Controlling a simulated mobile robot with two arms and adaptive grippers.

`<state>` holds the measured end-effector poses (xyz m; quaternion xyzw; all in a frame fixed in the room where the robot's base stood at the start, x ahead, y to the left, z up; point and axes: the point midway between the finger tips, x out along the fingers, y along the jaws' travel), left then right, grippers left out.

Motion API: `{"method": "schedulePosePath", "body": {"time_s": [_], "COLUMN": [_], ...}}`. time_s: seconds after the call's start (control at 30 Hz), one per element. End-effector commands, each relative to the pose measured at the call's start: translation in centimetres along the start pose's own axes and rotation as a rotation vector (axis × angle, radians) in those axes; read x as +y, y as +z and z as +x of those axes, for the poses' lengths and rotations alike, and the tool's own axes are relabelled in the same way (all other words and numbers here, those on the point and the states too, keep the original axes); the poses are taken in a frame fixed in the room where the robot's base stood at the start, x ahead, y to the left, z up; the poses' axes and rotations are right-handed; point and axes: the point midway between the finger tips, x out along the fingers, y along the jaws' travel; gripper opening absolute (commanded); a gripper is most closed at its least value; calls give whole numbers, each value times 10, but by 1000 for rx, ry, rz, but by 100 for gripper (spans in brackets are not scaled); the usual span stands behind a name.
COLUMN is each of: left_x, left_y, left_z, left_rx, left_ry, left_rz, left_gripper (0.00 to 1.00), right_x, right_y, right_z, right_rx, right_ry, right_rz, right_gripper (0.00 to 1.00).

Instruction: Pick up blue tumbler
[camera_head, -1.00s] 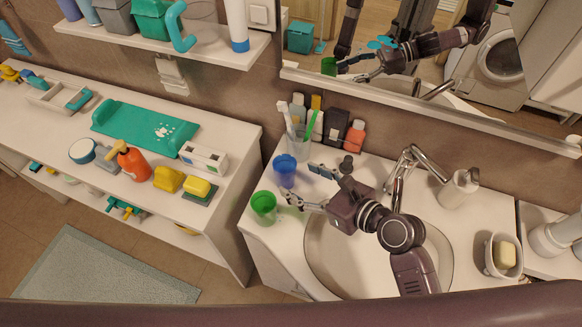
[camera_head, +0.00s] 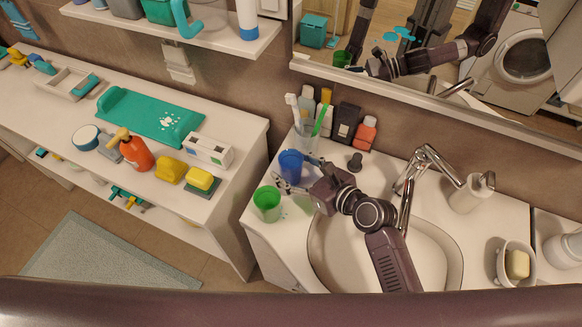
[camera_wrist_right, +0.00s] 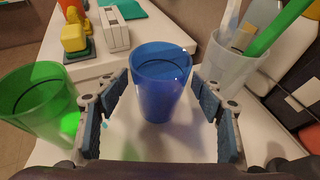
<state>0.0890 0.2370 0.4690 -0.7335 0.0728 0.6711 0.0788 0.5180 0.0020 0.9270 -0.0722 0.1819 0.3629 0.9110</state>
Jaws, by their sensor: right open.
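The blue tumbler (camera_head: 291,166) stands upright on the white washbasin counter, behind the green tumbler (camera_head: 267,203) in the head view. My right gripper (camera_head: 285,181) is at the blue tumbler, its fingers partly hidden by the wrist. In the right wrist view the blue tumbler (camera_wrist_right: 161,85) is centred ahead, between the two spread fingers of the right gripper (camera_wrist_right: 160,118). The gripper is open, with a gap on each side of the tumbler. The green tumbler (camera_wrist_right: 40,100) stands just outside the left finger. My left gripper is not in view.
A cup with toothbrushes (camera_wrist_right: 232,66) stands close beyond the right finger. Several bottles, among them a red one (camera_head: 364,134), stand along the wall. The sink (camera_head: 430,245) and faucet (camera_head: 425,165) lie to the right. A mirror hangs above.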

Motion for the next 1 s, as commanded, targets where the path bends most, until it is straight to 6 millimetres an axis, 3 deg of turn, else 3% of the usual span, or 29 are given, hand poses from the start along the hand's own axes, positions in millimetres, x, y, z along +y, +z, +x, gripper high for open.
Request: {"method": "schedulePosePath", "body": {"time_s": [0.33, 0.73, 1.0], "left_x": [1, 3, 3], "left_y": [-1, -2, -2], "left_z": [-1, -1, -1], "left_rx": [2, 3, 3], "left_ry": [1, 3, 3], "left_rz": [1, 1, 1], "left_gripper": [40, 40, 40], "right_x": [0, 0, 0], "right_y": [0, 0, 1], "right_z": [7, 7, 7], "right_rx": [0, 0, -1], "right_ry": [-1, -1, -1], "right_rz": [0, 0, 0], "right_gripper": [61, 17, 15]}}
